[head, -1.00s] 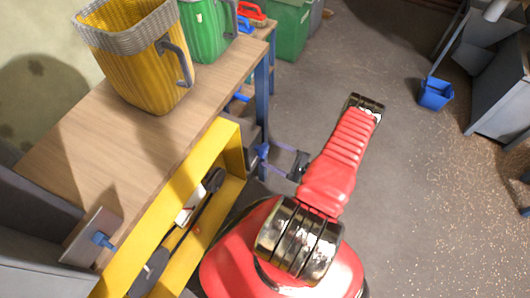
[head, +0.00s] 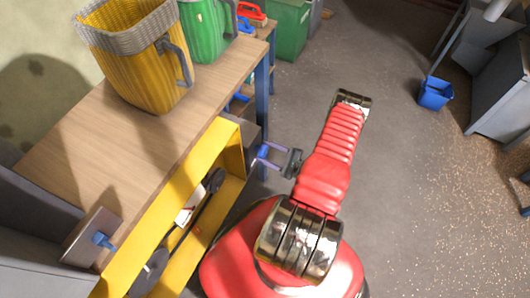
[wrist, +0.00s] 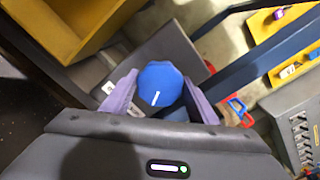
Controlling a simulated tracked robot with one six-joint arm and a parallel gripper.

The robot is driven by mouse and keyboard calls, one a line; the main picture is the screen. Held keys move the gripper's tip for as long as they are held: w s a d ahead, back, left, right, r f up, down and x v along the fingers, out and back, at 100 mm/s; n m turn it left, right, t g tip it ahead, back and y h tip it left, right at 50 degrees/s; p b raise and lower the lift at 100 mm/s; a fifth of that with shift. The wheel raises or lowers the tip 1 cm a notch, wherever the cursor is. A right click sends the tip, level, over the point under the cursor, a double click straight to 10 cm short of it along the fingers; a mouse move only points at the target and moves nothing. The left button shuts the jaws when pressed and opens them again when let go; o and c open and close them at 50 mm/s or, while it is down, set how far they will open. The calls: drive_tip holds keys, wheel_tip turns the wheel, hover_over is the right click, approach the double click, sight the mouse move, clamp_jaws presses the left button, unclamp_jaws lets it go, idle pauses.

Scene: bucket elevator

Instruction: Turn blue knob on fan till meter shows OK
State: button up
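The blue knob (wrist: 160,84) has a white line on its face and sits on a dark grey housing (wrist: 172,48). In the head view the knob (head: 263,151) shows beside the end of the yellow frame, below the bench. My gripper (wrist: 161,76) has its two purple fingers on either side of the knob, with tips close to its edges. It looks open; contact is not clear. In the head view my gripper (head: 268,154) points left toward the knob. A pale label or plate (wrist: 135,107) is partly hidden behind the left finger. No meter reading is legible.
A yellow frame (head: 228,150) holding dark wheels is under the wooden bench (head: 90,130). A yellow basket (head: 140,65) and green basket (head: 207,30) stand on top. Another blue knob (head: 103,240) is on a grey plate.

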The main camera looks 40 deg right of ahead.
drive_tip(key=c, duration=0.4)
drive_tip(key=shift+a, duration=0.3)
drive_tip(key=shift+c, duration=0.4)
drive_tip(key=shift+d+f, duration=0.1)
drive_tip(key=m, duration=0.4)
drive_tip(key=shift+d, duration=0.1)
drive_tip(key=shift+m, duration=2.7)
